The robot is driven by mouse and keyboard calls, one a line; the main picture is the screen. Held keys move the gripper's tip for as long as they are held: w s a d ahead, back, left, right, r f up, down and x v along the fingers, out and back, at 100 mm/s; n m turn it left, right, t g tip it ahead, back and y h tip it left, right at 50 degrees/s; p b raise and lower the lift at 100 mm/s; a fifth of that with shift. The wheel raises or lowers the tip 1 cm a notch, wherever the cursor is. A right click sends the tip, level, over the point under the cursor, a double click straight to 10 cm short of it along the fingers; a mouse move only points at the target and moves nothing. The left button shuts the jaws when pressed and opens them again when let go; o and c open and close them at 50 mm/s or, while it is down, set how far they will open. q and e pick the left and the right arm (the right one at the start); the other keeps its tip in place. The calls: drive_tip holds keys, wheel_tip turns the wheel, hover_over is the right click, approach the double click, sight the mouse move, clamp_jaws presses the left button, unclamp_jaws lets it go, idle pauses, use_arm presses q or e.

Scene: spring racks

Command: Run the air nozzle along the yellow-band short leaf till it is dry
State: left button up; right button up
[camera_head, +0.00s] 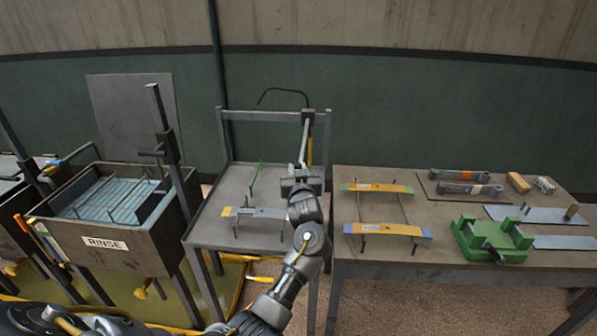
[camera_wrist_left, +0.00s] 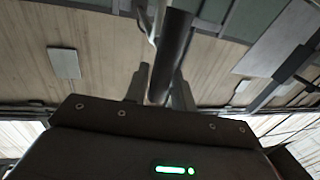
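The yellow-band short leaf (camera_head: 258,212) is a grey strip with a yellow left end and a pale label. It lies across a small support on the grey metal stand (camera_head: 215,230) in the head view. My left gripper (camera_head: 298,180) is over the right part of this stand, right of the leaf and above it. The air nozzle (camera_head: 304,140) is a grey wand running up from the gripper to the stand's top bar. In the left wrist view a dark cylinder (camera_wrist_left: 172,50) sits closely between my fingers. Its lower end is hidden. My right gripper is not in view.
A thin green rod (camera_head: 255,178) stands behind the leaf. The rinse tank (camera_head: 105,243) is to the left. The right table (camera_head: 400,255) carries two yellow leaves on a rack, a green clamp block (camera_head: 490,240) and grey parts. A black hose (camera_head: 285,91) loops above.

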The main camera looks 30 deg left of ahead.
use_arm(q)
drive_tip(key=shift+o, duration=1.1)
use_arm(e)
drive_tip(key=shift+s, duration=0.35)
